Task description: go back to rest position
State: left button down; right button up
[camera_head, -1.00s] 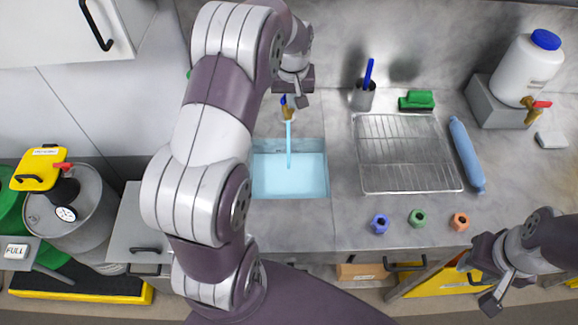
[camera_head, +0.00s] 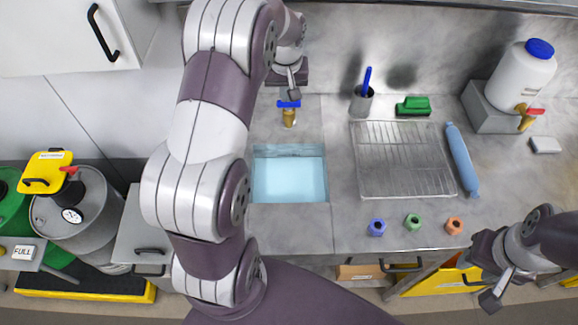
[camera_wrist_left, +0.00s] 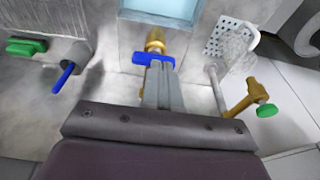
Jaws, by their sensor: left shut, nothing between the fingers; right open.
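My left gripper (camera_head: 294,92) is shut and empty, just behind the sink tap, with its arm reaching across the left of the counter. In the left wrist view its closed fingers (camera_wrist_left: 162,86) point at the tap's blue handle (camera_wrist_left: 150,59); I cannot tell whether they touch it. The brass tap (camera_head: 289,119) has its blue handle crosswise, and no water runs from it. My right gripper (camera_head: 478,281) is open and empty, in front of the counter at the lower right.
The sink (camera_head: 289,180) holds light blue water. A wire rack (camera_head: 403,165), a blue roll (camera_head: 461,160), a brush holder (camera_head: 361,104) and coloured nuts are on the counter. A white canister (camera_head: 517,80) stands back right; a grey drum (camera_head: 92,225) stands left. The left wrist view shows a green-handled valve (camera_wrist_left: 265,110).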

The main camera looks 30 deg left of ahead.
pick_arm(q)
jog(key=shift+r, duration=0.5)
pick_arm(e)
jog(key=shift+r, duration=0.4)
pick_arm(q)
jog(key=s+d+f+m+b, duration=0.3)
jog(key=s+d+f+b, duration=0.2)
jog(key=s, duration=0.4)
jog(key=s+d+f+m+h+b, duration=0.1)
jog(key=s+d+f+m+b, duration=0.2)
jog(key=s+d+f+b, duration=0.3)
jog(key=s+d+f, duration=0.1)
jog(key=s+d, duration=0.2)
jog(key=s, duration=0.1)
jog(key=shift+d+m+g, duration=0.3)
jog(key=shift+d, duration=0.05)
pick_arm(e)
notch_tip(320, 180, down, 11)
jog(key=shift+f, duration=0.2)
jog(key=shift+s, duration=0.1)
